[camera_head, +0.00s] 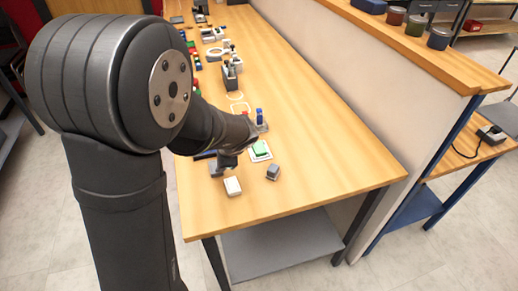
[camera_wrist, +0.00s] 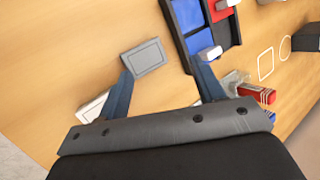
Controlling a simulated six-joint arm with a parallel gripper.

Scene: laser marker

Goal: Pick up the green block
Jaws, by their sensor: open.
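A grey block (camera_wrist: 146,57) shows just beyond and between the fingertips.
In the head view a white block (camera_head: 233,187) and a grey block (camera_head: 273,172) sit near the bench's front end. The wrist view shows a dark tray (camera_wrist: 236,30) with blue and red sections, a white piece (camera_wrist: 210,53) and red parts (camera_wrist: 258,93). The bench's right side is clear.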

